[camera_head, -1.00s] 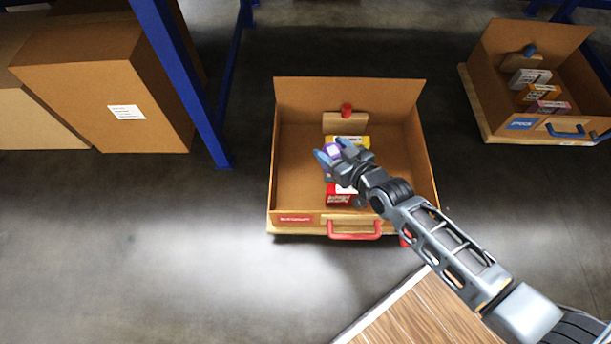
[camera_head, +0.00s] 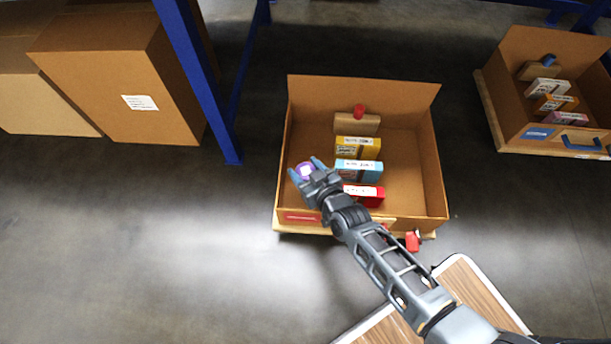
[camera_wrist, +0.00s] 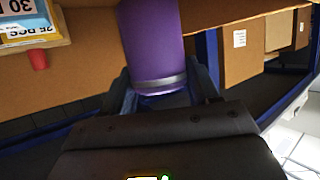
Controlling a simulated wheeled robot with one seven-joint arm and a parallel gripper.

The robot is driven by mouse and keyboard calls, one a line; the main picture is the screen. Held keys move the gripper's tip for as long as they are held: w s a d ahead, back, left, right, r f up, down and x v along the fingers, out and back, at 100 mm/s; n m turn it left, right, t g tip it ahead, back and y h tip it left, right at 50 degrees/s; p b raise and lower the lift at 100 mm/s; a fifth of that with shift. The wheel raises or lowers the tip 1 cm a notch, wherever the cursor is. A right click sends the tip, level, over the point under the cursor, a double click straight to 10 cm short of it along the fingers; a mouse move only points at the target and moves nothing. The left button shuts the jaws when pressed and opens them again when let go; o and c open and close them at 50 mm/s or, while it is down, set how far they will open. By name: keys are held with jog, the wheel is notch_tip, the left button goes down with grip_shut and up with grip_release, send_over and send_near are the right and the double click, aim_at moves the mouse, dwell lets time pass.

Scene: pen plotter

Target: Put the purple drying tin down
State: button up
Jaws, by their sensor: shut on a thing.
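The purple tin (camera_head: 305,170) is held between the fingers of my gripper (camera_head: 306,172), above the left part of the open cardboard box with the red handle (camera_head: 432,160). In the wrist view the purple tin (camera_wrist: 155,45) fills the space between the fingertips of my gripper (camera_wrist: 165,90), with a grey band near its end. My gripper is shut on it. The head view does not show clearly how high the tin is above the box floor.
Inside the box stand a yellow carton (camera_head: 358,147), a light blue carton (camera_head: 358,170) and a red carton (camera_head: 363,195). A second open box (camera_head: 510,75) stands at right. A blue rack post (camera_head: 200,80) and large cardboard boxes (camera_head: 120,75) are at left.

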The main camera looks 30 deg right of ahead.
jog(key=shift+f+b, duration=1.35)
jog(key=shift+f, duration=0.6)
jog(key=shift+f+b, duration=0.45)
jog(key=shift+f, duration=0.05)
jog(key=shift+f, duration=0.15)
jog(key=o, duration=1.1)
jog(key=shift+s+a+f, duration=0.1)
jog(key=shift+r, duration=0.25)
jog(key=shift+r+p+v, duration=0.2)
jog(key=shift+p+v, duration=1.2)
jog(key=shift+v, duration=1.65)
jog(key=shift+r+p+v, duration=0.2)
jog(key=shift+p+v, duration=1.2)
jog(key=shift+v, duration=1.65)
